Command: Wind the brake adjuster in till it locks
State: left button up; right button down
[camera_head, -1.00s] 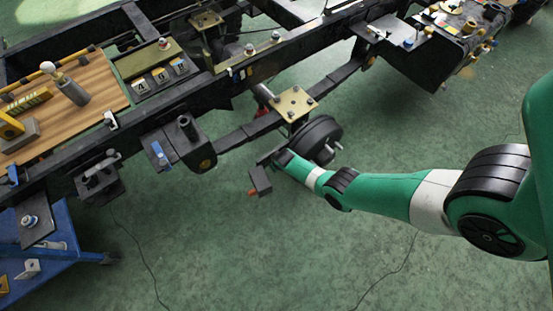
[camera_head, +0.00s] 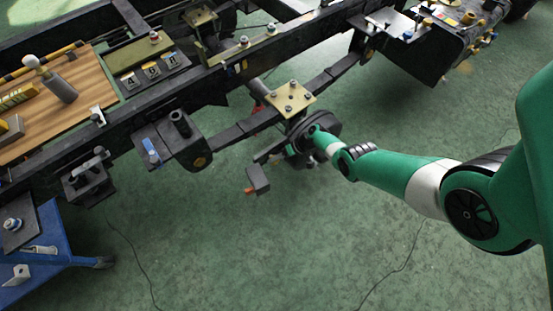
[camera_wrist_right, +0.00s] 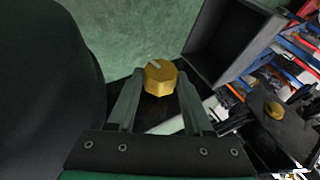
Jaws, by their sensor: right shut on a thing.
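The brake adjuster is a brass hexagonal knob (camera_wrist_right: 160,77) with a pale line on its face in the right wrist view. My right gripper (camera_wrist_right: 157,88) is shut on it, with one finger on each side. In the head view my right wrist (camera_head: 318,137) is against the dark brake drum (camera_head: 331,119) below the axle plate. The fingers and the adjuster are hidden there. My left gripper is in neither current view.
A brass-coloured plate with bolts (camera_head: 291,97) sits just above the drum. A small dark box with an orange tip (camera_head: 258,179) hangs left of my wrist. The chassis rail (camera_head: 235,75) crosses behind. The green floor in front is open.

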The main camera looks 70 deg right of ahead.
jog(key=shift+f, duration=0.1)
dwell(0.4)
jog(key=shift+c, duration=1.5)
grip_release()
jog(key=shift+s+r+p, duration=0.15)
jog(key=shift+r+p, duration=0.25)
jog(key=p+v, duration=0.9)
jog(key=v, duration=0.2)
jog(key=shift+f, duration=0.15)
jog(key=shift+d, duration=0.1)
